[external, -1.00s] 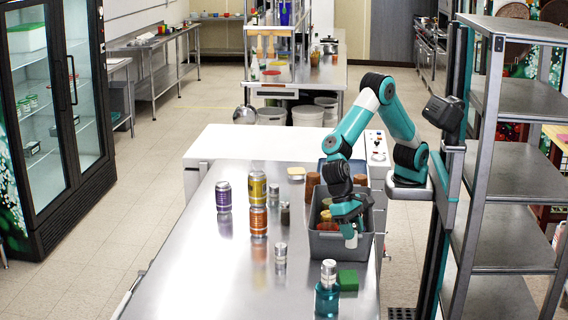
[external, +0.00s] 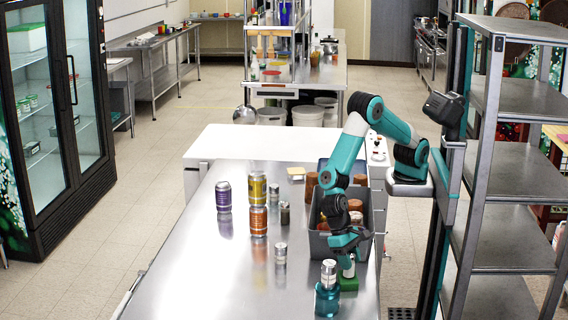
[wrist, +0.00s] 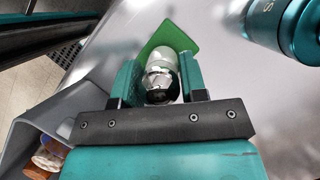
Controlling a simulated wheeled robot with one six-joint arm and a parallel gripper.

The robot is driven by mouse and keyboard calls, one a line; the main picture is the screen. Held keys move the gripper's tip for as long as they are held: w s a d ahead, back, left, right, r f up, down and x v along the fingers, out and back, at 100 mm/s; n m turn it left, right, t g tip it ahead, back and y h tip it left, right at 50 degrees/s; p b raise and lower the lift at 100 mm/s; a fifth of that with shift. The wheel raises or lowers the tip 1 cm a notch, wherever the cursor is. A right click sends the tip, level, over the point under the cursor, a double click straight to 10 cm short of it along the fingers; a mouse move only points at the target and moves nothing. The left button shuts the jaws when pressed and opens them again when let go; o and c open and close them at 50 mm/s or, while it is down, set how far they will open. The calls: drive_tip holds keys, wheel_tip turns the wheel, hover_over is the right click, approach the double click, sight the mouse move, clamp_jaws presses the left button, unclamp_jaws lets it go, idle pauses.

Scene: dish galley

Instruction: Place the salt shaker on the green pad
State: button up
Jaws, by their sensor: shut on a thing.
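The salt shaker (wrist: 162,72), pale with a shiny metal cap, is between the two fingers of my gripper (wrist: 158,82) in the wrist view. My gripper (external: 347,262) is shut on it, and a pale part of the shaker (external: 349,270) shows below the fingers in the external view. The green pad (external: 348,284) lies on the steel table near its right edge, directly under the shaker. In the wrist view the green pad (wrist: 178,37) shows beyond and around the shaker. I cannot tell whether the shaker's base touches the pad.
A teal bottle with a silver cap (external: 327,298) stands close to the pad's left. A grey bin (external: 362,246) with brown items stands just behind my gripper. A small silver-capped shaker (external: 280,254), several cans and a dark jar (external: 285,213) stand farther left. The table's front left is clear.

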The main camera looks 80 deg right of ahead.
drive_tip(key=o, duration=1)
drive_tip(key=shift+f, duration=0.1)
drive_tip(key=shift+c, duration=0.2)
drive_tip(key=b+v, duration=0.2)
drive_tip(key=v, duration=1)
drive_tip(key=shift+r, duration=0.25)
drive_tip(key=d+r+n+t+y, duration=0.1)
drive_tip(key=d+r+n+t, duration=0.1)
drive_tip(key=d+r+n, duration=0.65)
drive_tip(key=s+d+n+t, duration=0.1)
drive_tip(key=s+d+n, duration=0.1)
drive_tip(key=s+d, duration=0.2)
drive_tip(key=s+d+r+n, duration=0.1)
drive_tip(key=s+d+n, duration=0.2)
drive_tip(key=d, duration=0.7)
drive_tip(key=shift+s+d+t+y, duration=0.15)
drive_tip(key=shift+s+t+y, duration=0.15)
drive_tip(key=shift+s+t, duration=0.1)
drive_tip(key=shift+r+n, duration=0.1)
drive_tip(key=shift+n, duration=0.15)
